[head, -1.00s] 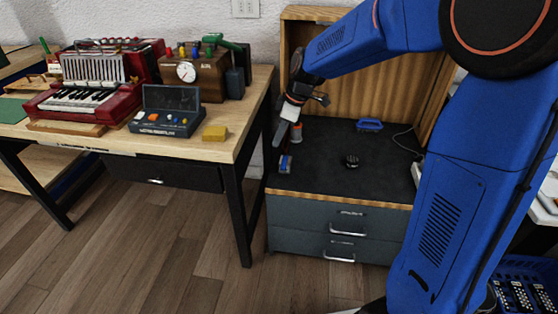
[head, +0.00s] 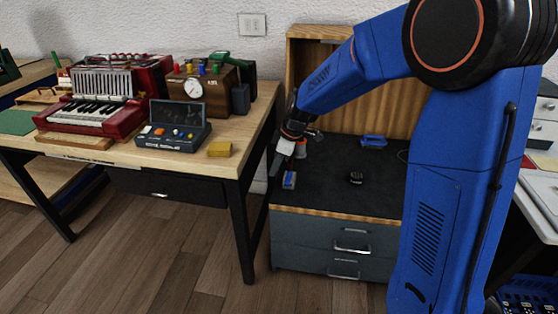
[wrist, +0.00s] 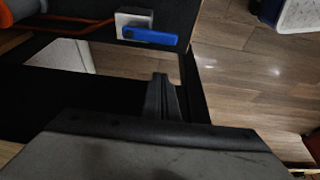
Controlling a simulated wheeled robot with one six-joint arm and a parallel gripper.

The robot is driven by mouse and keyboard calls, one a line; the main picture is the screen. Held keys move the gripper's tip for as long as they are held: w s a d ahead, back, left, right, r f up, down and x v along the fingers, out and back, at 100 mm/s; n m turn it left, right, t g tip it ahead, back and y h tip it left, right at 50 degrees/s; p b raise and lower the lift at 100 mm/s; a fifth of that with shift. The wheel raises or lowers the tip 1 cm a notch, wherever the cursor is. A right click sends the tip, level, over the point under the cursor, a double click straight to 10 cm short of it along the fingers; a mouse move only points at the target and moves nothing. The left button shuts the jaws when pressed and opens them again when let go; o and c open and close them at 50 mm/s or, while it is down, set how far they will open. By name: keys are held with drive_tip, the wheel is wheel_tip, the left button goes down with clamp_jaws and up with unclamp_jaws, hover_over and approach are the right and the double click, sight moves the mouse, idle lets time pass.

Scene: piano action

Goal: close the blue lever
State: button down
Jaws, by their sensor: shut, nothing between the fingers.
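The blue lever (wrist: 150,36) shows in the wrist view as a flat blue bar on a pale grey block, near the top and reaching to the right. In the head view, a small blue and pale piece (head: 289,181) at the left front edge of the dark bench top looks like the same lever. My gripper (head: 274,173) is shut and empty, just left of it and pointing down. In the wrist view, the dark fingers of my gripper (wrist: 161,80) stand below the lever in the picture, apart from it. The lever's exact angle is hard to tell.
The dark bench top (head: 325,190) holds a black round object (head: 356,178) and a blue-handled item (head: 373,141). An orange cable (wrist: 70,24) runs left of the lever. The wooden table (head: 185,160) with an accordion (head: 92,107) stands close on the left.

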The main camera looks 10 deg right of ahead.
sight(288, 178)
drive_tip(key=x, duration=0.3)
drive_tip(key=shift+f, duration=0.15)
drive_tip(key=shift+s+d, duration=0.2)
drive_tip(key=shift+d, duration=0.35)
drive_tip(key=shift+s+d, duration=0.15)
drive_tip(key=shift+d, duration=0.4)
drive_tip(key=shift+s+d, duration=0.25)
drive_tip(key=shift+d, duration=0.5)
drive_tip(key=shift+d, duration=0.1)
